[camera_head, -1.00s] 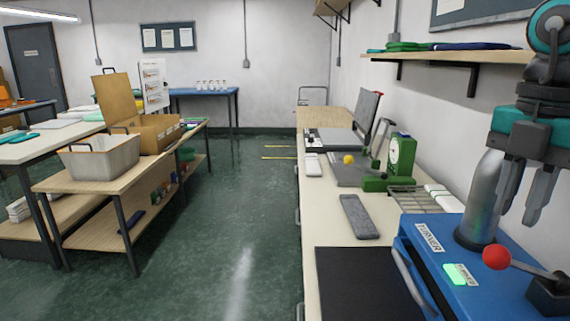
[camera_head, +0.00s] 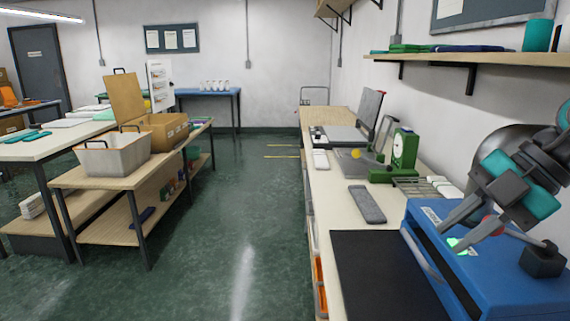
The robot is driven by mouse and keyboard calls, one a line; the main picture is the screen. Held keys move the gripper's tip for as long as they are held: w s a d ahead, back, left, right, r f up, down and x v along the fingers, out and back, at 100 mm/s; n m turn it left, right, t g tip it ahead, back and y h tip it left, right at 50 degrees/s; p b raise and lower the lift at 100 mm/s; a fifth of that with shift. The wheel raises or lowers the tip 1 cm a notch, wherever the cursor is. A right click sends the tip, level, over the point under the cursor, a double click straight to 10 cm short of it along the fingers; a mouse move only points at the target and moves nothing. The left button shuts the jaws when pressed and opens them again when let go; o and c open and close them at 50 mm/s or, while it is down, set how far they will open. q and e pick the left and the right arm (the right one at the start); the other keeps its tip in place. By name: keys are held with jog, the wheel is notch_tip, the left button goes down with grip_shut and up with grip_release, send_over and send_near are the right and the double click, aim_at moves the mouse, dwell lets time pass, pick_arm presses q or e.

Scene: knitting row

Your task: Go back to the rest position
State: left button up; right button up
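My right gripper (camera_head: 464,228) is at the right of the head view, above the blue machine (camera_head: 510,285) on the workbench. Its two grey fingers are spread apart and point down to the left, with nothing between them that I can make out as held. A red lever knob (camera_head: 492,226) on the machine is partly hidden behind the fingers. My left gripper is not in view.
A black mat (camera_head: 385,280) and a grey bar (camera_head: 367,204) lie on the workbench, with a green dial device (camera_head: 403,150) farther back. A wall shelf (camera_head: 480,63) hangs above. A wooden shelf table (camera_head: 85,178) with a grey bin (camera_head: 112,158) stands left. The floor between is clear.

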jog(key=w+f+m+t+y, duration=0.4)
jog(key=f+m+t, duration=0.15)
jog(key=t, duration=0.45)
jog(key=s+d+f+m+t+h, duration=0.25)
jog(key=d+f+m+h, duration=0.25)
jog(key=f+m+h, duration=0.65)
jog(key=s+a+f+m+g+y, duration=0.1)
jog(key=s+a+f+m+g, duration=0.1)
jog(key=s+a+f+g, duration=0.65)
jog(key=s+a+f+m+g, duration=0.3)
jog(key=s+a+f, duration=0.15)
jog(key=s, duration=0.65)
jog(key=w+a+f+n+t+y, duration=0.1)
jog(key=w+a+f+t+y, duration=0.1)
jog(key=w+f+t, duration=0.5)
notch_tip(320, 180, down, 3)
jog(key=shift+w+a+r, duration=0.15)
jog(key=shift+w+a, duration=0.1)
